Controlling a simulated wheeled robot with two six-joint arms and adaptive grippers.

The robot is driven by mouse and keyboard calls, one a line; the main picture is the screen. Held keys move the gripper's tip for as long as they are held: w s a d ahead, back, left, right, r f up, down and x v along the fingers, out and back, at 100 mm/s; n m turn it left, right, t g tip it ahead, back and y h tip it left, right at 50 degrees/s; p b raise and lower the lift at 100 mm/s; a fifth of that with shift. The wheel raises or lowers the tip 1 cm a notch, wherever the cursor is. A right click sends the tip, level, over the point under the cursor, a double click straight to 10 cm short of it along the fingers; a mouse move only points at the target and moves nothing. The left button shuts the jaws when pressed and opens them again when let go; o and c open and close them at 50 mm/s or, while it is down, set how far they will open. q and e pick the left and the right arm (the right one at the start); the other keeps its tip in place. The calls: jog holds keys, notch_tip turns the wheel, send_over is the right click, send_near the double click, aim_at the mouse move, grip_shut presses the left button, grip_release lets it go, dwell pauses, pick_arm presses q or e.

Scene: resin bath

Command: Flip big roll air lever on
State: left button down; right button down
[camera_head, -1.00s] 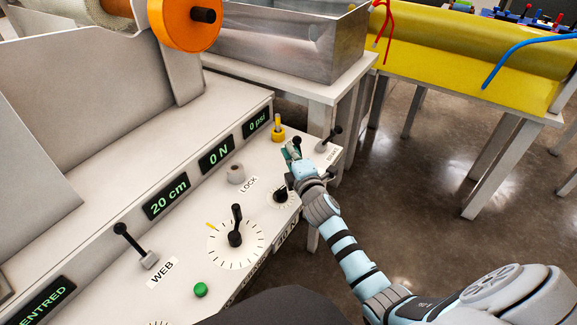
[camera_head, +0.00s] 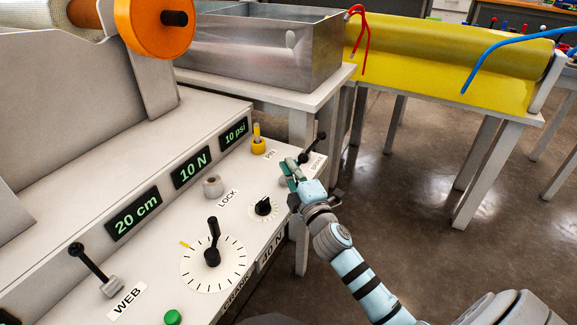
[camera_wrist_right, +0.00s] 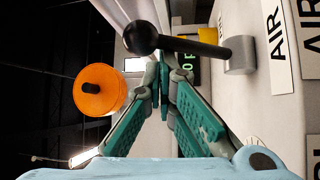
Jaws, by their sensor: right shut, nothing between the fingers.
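A black ball-topped lever (camera_head: 314,147) stands at the far right end of the white panel, leaning up and right, beside a small label I cannot read surely. The right wrist view shows a black lever (camera_wrist_right: 190,46) on a grey base, with its ball knob near the fingertips and a label reading "AIR" (camera_wrist_right: 275,42) beside the base. My right gripper (camera_head: 291,168) is shut and empty, just left of and below the lever's knob. In the wrist view its fingertips (camera_wrist_right: 165,62) meet just below the rod; contact is unclear. My left gripper is out of view.
The panel (camera_head: 160,235) also carries a large crank dial (camera_head: 213,257), a small black knob (camera_head: 263,208), a yellow pin (camera_head: 257,141), a WEB lever (camera_head: 95,266) and a green button (camera_head: 172,317). A metal bath (camera_head: 260,52) stands behind. Open floor lies right.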

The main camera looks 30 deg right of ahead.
jog(key=shift+s+d+f, duration=0.1)
jog(key=shift+s+f, duration=0.05)
jog(key=shift+f, duration=0.05)
dwell(0.4)
jog(key=shift+s, duration=0.2)
jog(key=v, duration=1.1)
jog(key=shift+s, duration=0.25)
jog(key=shift+r, duration=0.1)
